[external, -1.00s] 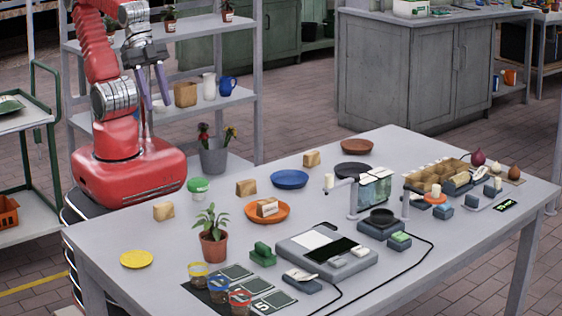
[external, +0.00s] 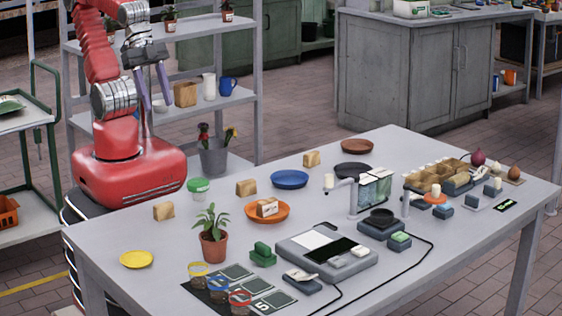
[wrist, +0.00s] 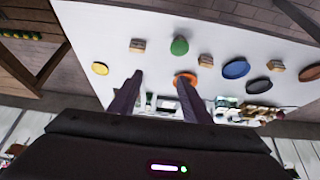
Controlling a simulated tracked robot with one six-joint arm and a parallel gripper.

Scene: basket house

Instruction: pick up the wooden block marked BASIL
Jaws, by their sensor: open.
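My gripper (external: 155,104) is open and empty, raised beyond the table's left end, apart from all blocks. In the wrist view its fingers (wrist: 160,76) are spread, with blocks (wrist: 137,45) (wrist: 205,60) (wrist: 276,64) on the table beyond; the orange plate is partly hidden behind a finger.
A scale-like device (external: 326,252) and a small stand (external: 372,190) occupy the right.

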